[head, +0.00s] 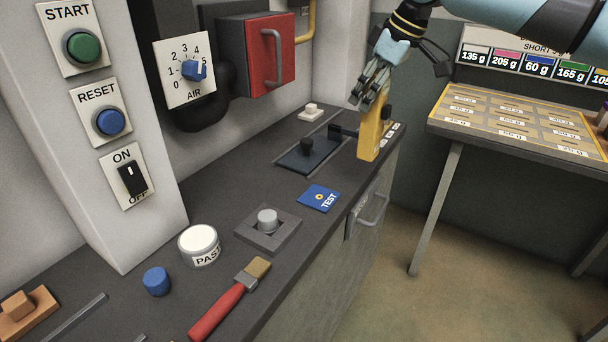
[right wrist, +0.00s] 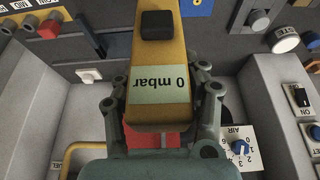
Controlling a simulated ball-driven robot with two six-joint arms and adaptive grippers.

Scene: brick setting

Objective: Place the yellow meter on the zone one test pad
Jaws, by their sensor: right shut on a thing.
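The yellow meter (head: 368,138) is upright near the back right edge of the dark counter; I cannot tell whether its lower end touches the top. My right gripper (head: 369,93) comes from above and is shut on its upper part. In the right wrist view, the fingers of the right gripper (right wrist: 160,95) close on both sides of the yellow meter (right wrist: 160,50), whose display reads 0 mbar. A blue pad marked TEST (head: 318,198) lies flat and bare on the counter, nearer than the meter. My left gripper is not in view.
A dark slide plate with a black knob (head: 307,147) lies left of the meter. A grey block with a round knob (head: 267,222), a paste jar (head: 198,244) and a red brush (head: 230,300) are nearer. A red box (head: 270,55) hangs on the wall. A separate table (head: 520,110) stands right.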

